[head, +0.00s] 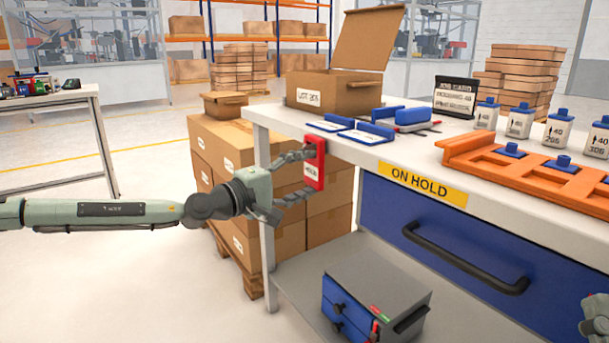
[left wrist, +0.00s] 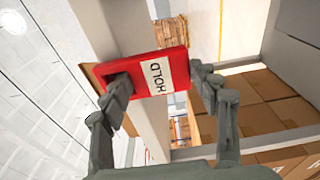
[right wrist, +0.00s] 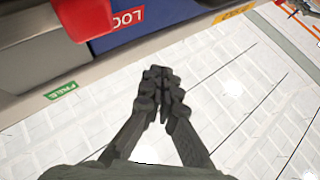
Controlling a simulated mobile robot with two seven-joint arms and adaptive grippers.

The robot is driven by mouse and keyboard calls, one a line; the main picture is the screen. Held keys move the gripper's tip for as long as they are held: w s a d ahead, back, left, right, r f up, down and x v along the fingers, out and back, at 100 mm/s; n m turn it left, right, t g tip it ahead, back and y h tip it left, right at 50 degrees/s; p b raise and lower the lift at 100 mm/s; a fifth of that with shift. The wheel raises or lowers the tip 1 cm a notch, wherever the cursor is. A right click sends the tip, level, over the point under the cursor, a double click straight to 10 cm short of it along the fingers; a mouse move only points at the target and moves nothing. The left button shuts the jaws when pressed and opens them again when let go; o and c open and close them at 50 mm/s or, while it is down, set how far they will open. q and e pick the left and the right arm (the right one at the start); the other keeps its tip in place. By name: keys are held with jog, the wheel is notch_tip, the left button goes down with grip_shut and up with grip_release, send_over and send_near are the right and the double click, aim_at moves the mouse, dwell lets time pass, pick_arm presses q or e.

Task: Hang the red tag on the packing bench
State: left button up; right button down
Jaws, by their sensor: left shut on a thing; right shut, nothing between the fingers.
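The red tag (head: 321,160) has a white label reading HOLD and is upright in the head view, in front of the left end of the packing bench (head: 352,153). My left gripper (head: 307,173) is shut on the tag. In the left wrist view the tag (left wrist: 178,68) sits between the two fingers, its label facing the camera. Whether the tag touches the bench cannot be told. My right gripper (right wrist: 160,80) is shut and empty over the pale floor in the right wrist view. A yellow ON HOLD label (head: 420,184) is on the bench's front edge.
The bench top carries an open carton (head: 335,93), blue-edged trays (head: 365,135), an orange rack (head: 530,170) and several bottles. Below are a blue drawer (head: 440,215) and a grey-blue box (head: 378,290). Stacked cartons (head: 230,150) stand behind the bench's left end.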

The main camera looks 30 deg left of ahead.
pick_arm(q)
jog(key=shift+r, duration=0.2)
jog(key=o, duration=1.5)
jog(key=shift+o, duration=0.4)
jog(key=shift+f, duration=0.1)
jog(key=shift+a, duration=0.1)
